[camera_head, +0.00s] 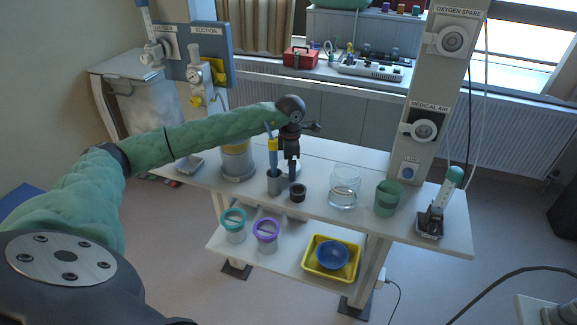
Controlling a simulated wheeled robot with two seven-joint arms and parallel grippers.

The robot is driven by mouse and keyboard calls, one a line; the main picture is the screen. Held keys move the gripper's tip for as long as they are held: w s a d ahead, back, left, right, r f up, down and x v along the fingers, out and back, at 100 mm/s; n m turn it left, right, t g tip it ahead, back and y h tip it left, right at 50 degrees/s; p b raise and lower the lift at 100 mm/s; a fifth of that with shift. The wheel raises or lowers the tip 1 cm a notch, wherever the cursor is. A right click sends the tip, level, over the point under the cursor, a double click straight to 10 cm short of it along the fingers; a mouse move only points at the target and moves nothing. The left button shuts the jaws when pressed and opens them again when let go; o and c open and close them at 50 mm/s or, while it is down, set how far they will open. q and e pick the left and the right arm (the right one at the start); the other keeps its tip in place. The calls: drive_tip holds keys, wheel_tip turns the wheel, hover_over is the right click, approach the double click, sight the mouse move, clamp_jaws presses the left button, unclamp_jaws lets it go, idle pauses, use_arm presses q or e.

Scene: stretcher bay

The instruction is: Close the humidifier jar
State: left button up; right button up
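A clear jar (344,190) with some clear liquid in its lower part stands upright on the white table, and its top looks open. A small dark round piece (298,193) sits on the table to the left of the jar; I cannot tell whether it is the jar's lid. A green cup-like container (388,198) stands right of the jar. My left gripper (292,174) points down just above and behind the dark piece, left of the jar and apart from it. Its fingers are seen edge-on, so their opening is unclear. My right gripper is out of view.
A grey holder with blue and yellow sticks (274,182) stands close left of my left gripper. A grey canister with a yellow band (238,161) is farther left. A device with a teal-topped tube (433,216) is at the table's right end. The lower shelf holds a yellow tray (312,271).

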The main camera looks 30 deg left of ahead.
use_arm(q)
drive_tip(key=c, duration=1)
drive_tip(key=shift+c, duration=0.2)
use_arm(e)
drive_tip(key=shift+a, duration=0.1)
use_arm(q)
drive_tip(key=shift+r, duration=0.15)
drive_tip(key=shift+r, duration=0.3)
drive_tip(key=r, duration=0.4)
drive_tip(key=shift+s+d, duration=0.1)
drive_tip(key=shift+d, duration=0.3)
drive_tip(key=s+d+r, duration=0.5)
drive_tip(key=d+r, duration=0.1)
drive_tip(key=d, duration=0.3)
drive_tip(key=shift+d+p, duration=0.3)
drive_tip(key=shift+p, duration=0.1)
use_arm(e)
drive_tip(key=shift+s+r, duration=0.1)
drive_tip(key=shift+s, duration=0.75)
